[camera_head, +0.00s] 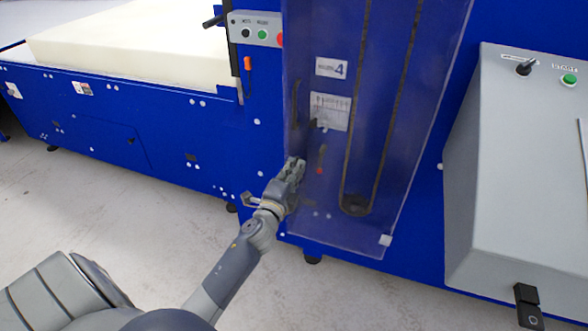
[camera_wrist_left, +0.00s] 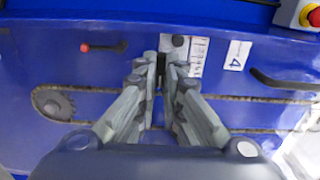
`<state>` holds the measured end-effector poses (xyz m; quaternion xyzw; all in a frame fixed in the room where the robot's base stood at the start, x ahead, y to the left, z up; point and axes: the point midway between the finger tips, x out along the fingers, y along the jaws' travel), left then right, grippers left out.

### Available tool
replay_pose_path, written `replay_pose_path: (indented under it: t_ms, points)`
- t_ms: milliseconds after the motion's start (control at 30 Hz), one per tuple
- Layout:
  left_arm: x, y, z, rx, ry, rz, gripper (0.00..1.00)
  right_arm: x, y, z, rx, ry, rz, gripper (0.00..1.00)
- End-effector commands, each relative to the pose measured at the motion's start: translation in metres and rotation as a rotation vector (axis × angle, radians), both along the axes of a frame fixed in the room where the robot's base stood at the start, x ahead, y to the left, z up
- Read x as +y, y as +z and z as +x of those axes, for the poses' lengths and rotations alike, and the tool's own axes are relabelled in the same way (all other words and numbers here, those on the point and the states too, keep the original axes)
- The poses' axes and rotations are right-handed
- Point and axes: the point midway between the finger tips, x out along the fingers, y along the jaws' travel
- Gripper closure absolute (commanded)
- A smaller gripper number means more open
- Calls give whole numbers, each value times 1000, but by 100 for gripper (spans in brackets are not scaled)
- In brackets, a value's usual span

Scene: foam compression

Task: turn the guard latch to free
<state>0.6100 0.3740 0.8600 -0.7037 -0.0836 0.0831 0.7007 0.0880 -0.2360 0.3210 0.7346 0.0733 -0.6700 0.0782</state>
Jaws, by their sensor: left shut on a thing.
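The guard is a clear, bluish panel (camera_head: 400,130) in front of the blue machine, and it looks closed. My left gripper (camera_head: 297,165) is at the lower left edge of the guard. In the left wrist view its fingers (camera_wrist_left: 161,75) are nearly together, shut on a small dark piece (camera_wrist_left: 161,62) that seems to be the guard latch. A small grey plate (camera_wrist_left: 175,44) shows just beyond the fingertips. The fingers hide most of the latch, so I cannot tell its turn position. My right gripper is not in view.
A dark guard handle (camera_head: 296,103) is above my gripper. A lever with a red knob (camera_head: 320,170) is close on the right, behind the panel. A grey console (camera_head: 500,180) stands at the right. Pale foam (camera_head: 130,45) lies on the bed at the left.

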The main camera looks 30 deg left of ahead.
Motion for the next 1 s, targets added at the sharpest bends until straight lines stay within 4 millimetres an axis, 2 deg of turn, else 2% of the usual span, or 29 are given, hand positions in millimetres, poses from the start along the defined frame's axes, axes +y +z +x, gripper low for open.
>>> replay_pose_path:
  t_ms: [500, 600, 633, 1000]
  points:
    - [-1, -1, 0, 6, -2, 21, 100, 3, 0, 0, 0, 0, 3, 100]
    - [-1, -1, 0, 6, -2, 21, 74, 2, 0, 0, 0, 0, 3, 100]
    - [-1, -1, 0, 6, -2, 21, 72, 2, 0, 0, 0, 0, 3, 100]
    - [-1, -1, -3, 5, -1, 18, 72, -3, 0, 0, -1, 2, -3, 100]
